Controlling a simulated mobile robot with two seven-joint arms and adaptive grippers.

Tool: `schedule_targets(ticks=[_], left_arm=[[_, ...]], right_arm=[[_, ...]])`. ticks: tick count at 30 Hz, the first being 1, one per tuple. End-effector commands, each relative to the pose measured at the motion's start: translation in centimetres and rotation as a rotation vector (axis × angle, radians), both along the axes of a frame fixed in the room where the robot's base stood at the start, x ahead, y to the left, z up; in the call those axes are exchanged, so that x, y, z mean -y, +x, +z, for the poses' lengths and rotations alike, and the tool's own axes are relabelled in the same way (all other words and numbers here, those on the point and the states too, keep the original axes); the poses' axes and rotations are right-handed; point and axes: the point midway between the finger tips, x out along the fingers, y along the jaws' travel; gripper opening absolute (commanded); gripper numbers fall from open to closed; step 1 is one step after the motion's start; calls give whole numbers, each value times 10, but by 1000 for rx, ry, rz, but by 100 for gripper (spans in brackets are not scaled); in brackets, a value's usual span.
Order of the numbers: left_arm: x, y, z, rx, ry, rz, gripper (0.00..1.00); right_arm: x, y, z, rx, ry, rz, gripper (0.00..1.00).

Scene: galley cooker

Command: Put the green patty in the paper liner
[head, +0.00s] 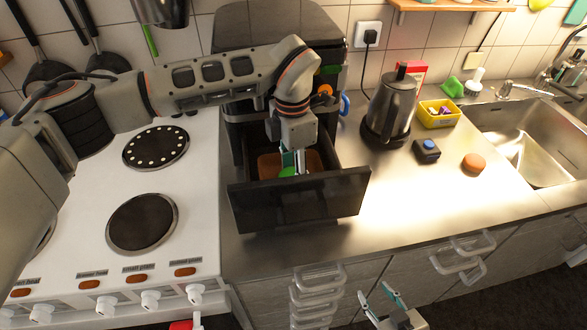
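The green patty (286,172) shows as a small green patch low inside the black pull-out drawer (300,200), partly hidden by my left gripper. An orange-brown lining (268,165), seemingly the paper liner, shows in the drawer around it. My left gripper (294,168) points down into the drawer, its fingers at the patty. I cannot tell whether they hold it, or whether the patty rests on the liner. My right gripper (382,300) is low in front of the counter, its fingers apart and empty.
The drawer stands out from a dark appliance (283,40). A white cooker (90,210) with dark hotplates is at left. A kettle (392,108), yellow tub (440,113), blue-topped block (427,150) and orange-brown disc (474,163) stand right of it. The front right counter is clear before the sink (530,135).

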Motion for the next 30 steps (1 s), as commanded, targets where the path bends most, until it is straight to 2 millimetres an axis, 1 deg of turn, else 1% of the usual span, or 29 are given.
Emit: schedule_targets(ticks=[4, 8, 9, 10, 11, 20, 23, 26, 29, 30], left_arm=[[0, 0, 1, 1, 0, 0, 20], [0, 0, -2, 1, 0, 0, 20], [0, 0, -2, 1, 0, 0, 47], [0, 0, -2, 1, 0, 0, 55], [0, 0, -2, 1, 0, 0, 58], [0, 0, -1, 1, 0, 0, 58], [0, 0, 2, 1, 0, 0, 58], [0, 2, 12, 7, 0, -1, 58], [0, 3, 29, 8, 0, -1, 58], [0, 3, 37, 8, 0, 0, 58]], right_arm=[[0, 0, -1, -2, 0, -1, 40], [-1, 0, -3, -2, 2, 1, 40], [-2, 0, -3, 0, 3, 2, 40], [-3, -1, -2, -1, 4, 2, 40], [-3, -1, -2, -1, 5, 3, 40], [-5, 0, -1, 2, 6, 5, 40], [-4, 0, 2, 2, 6, 5, 40], [-3, -1, -2, 1, 5, 3, 40], [-4, 0, -5, 3, 7, 4, 40], [-5, 0, -5, 4, 8, 5, 40]])
